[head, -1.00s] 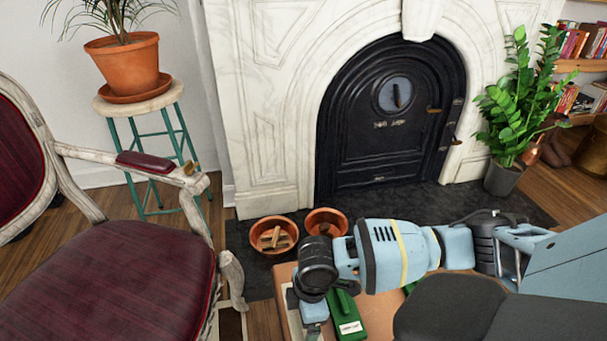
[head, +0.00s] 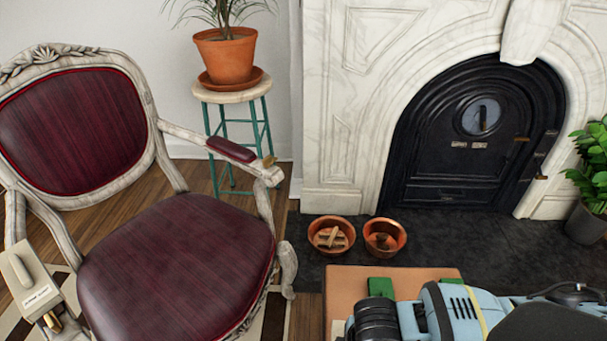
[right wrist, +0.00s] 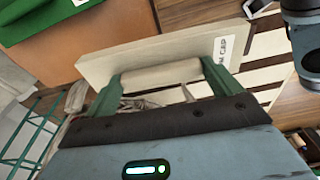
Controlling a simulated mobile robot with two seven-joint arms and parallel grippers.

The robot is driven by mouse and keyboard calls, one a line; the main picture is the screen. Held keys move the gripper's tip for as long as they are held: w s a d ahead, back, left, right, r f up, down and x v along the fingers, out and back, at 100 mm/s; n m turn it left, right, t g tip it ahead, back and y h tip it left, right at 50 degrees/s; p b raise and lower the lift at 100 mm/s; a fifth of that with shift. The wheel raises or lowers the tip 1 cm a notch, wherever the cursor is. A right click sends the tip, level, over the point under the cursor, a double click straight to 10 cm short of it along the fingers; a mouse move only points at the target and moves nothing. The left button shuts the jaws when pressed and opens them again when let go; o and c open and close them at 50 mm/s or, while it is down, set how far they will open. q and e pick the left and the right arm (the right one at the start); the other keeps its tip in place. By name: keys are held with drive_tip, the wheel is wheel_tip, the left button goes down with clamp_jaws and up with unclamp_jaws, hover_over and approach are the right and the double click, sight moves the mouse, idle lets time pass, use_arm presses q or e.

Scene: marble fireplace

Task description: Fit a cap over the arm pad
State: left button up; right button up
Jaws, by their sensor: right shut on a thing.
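The chair's right arm pad (head: 232,149) is burgundy and uncovered in the head view. On the chair's left arm sits a cream cap (head: 31,283) with a raised handle and a white label; any pad beneath it is hidden. In the right wrist view my right gripper (right wrist: 160,82) is shut on the handle of another cream cap (right wrist: 185,48), a flat piece with a label partly reading "CAP". The jaws are outside the head view, where only my right arm shows at the bottom right. My left gripper is not in view.
A brown table (head: 345,287) at the bottom holds green pieces (head: 381,287). Two terracotta bowls (head: 332,234) stand on the dark hearth (head: 300,262) before the fireplace. A teal-legged stool (head: 230,96) with a potted plant (head: 225,55) stands behind the chair (head: 180,260).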

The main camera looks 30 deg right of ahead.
use_arm(q)
drive_tip(key=w+r+t+p, duration=0.1)
drive_tip(key=w+r+p, duration=0.3)
drive_tip(key=r+p, duration=0.9)
drive_tip(key=w+r+t+p, duration=0.2)
drive_tip(key=w+r+p, duration=0.2)
drive_tip(key=r+p, duration=0.9)
drive_tip(key=shift+w+r+t, duration=0.3)
drive_tip(key=shift+w+r, duration=0.1)
drive_tip(key=shift+r, duration=0.2)
use_arm(e)
wheel_tip(320, 180, up, 49)
drive_tip(key=w+m+h, duration=0.1)
drive_tip(key=w+m, duration=0.1)
drive_tip(key=m, duration=0.9)
drive_tip(key=shift+d+r+t, duration=0.15)
drive_tip(key=shift+d+t, duration=0.05)
drive_tip(key=shift+t, duration=0.1)
